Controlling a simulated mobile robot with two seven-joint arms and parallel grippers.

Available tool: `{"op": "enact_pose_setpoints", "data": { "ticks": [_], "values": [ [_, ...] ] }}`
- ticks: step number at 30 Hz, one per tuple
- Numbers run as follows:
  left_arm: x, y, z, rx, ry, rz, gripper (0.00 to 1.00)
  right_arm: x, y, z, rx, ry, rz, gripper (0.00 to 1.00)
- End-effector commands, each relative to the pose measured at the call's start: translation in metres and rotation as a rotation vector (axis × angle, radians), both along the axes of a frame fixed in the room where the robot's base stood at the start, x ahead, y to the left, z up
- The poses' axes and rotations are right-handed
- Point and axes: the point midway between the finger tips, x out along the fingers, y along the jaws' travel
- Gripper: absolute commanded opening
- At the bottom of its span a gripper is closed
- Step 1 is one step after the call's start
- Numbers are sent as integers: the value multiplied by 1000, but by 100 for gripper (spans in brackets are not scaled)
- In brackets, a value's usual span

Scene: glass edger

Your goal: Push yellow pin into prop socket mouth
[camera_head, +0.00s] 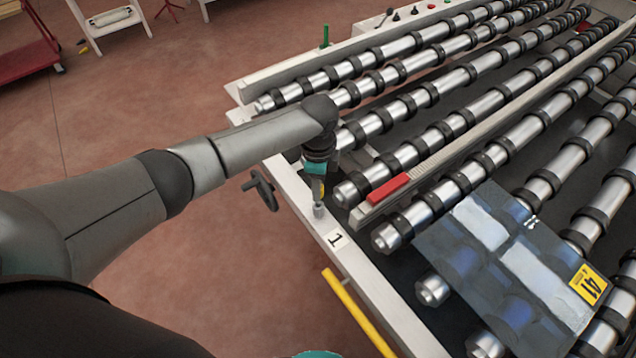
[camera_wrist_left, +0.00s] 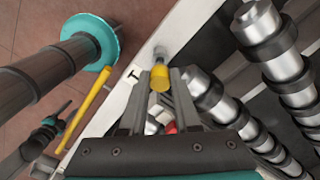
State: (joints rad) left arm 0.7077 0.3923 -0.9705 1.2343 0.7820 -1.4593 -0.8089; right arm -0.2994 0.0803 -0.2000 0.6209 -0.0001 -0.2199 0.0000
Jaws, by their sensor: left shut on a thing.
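My left gripper (camera_head: 320,186) points down at the near left corner of the conveyor frame. It is shut on the yellow pin (camera_wrist_left: 159,77), whose rounded yellow body shows between the fingertips in the left wrist view. The grey prop socket (camera_head: 318,210) stands on the pale frame rail, just below the fingers; in the left wrist view it is the small grey round (camera_wrist_left: 160,51) just beyond the pin. The pin looks close to the socket; whether they touch I cannot tell.
Rollers (camera_head: 400,232), a red block (camera_head: 388,188) and a glass sheet (camera_head: 478,268) with label 41 are on the right.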

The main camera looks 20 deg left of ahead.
Motion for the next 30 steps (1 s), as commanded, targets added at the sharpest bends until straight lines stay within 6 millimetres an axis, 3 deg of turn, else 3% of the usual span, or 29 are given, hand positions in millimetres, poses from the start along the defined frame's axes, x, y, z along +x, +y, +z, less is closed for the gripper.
{"op": "enact_pose_setpoints", "data": {
  "ticks": [30],
  "values": [
    [0, 0, 0, 0, 0, -1, 0, -1, 0, 5, 0, 2, 0, 50]
  ]
}}
